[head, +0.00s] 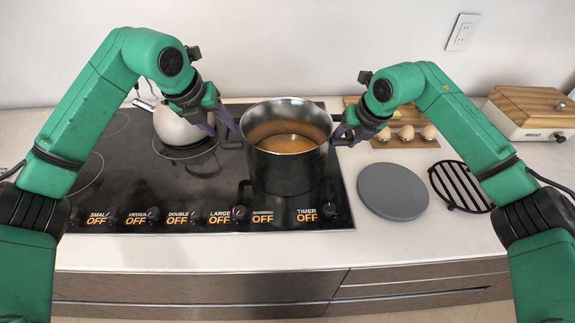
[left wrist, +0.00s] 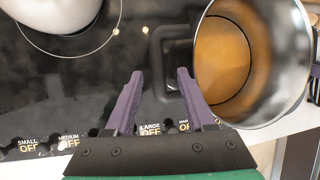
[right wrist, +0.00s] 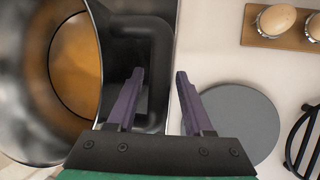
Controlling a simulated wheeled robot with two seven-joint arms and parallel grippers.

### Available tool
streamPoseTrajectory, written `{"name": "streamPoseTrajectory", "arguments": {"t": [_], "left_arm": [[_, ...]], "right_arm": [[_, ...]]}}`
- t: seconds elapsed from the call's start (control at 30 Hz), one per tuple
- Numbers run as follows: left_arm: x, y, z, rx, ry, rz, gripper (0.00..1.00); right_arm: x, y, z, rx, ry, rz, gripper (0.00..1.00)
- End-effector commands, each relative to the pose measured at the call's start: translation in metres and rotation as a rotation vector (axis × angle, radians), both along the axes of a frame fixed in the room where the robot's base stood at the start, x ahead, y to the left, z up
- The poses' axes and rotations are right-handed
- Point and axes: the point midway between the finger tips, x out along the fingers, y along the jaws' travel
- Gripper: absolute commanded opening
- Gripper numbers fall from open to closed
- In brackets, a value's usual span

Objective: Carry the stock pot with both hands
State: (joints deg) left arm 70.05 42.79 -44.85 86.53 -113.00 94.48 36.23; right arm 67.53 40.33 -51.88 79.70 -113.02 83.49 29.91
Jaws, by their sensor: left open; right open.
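The stock pot (head: 290,172) is a dark, shiny metal pot standing upright at the right part of the black cooktop. Its inside shows orange-brown. A black loop handle sticks out on each side. My left gripper (head: 222,122) is open at the pot's left handle; in the left wrist view the handle's outer bar (left wrist: 156,62) appears between the fingertips. My right gripper (head: 346,130) is open at the right handle; in the right wrist view that handle's outer bar (right wrist: 163,55) appears between the fingertips. I cannot tell whether the fingers touch the handles.
A white kettle (head: 178,128) stands on the cooktop (head: 130,185) left of the pot. On the counter to the right are a round grey board (head: 392,190), a black trivet (head: 462,185), a wooden egg holder (head: 385,143) and a wood-topped white box (head: 520,120).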

Motion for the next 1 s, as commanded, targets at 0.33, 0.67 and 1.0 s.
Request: {"name": "streamPoseTrajectory", "arguments": {"t": [0.33, 0.67, 1.0], "left_arm": [[-0.006, 0.003, 0.012, 0.001, 0.002, 0.001, 0.55], [-0.005, 0.003, 0.012, 0.000, 0.001, 0.001, 0.55], [-0.005, 0.003, 0.012, 0.001, 0.001, 0.000, 0.55]], "right_arm": [[-0.012, -0.006, 0.031, 0.002, -0.005, 0.001, 0.55], [-0.041, -0.023, 0.101, 0.001, -0.002, 0.000, 0.55], [-0.045, -0.025, 0.109, 0.001, 0.000, 0.000, 0.55]]}}
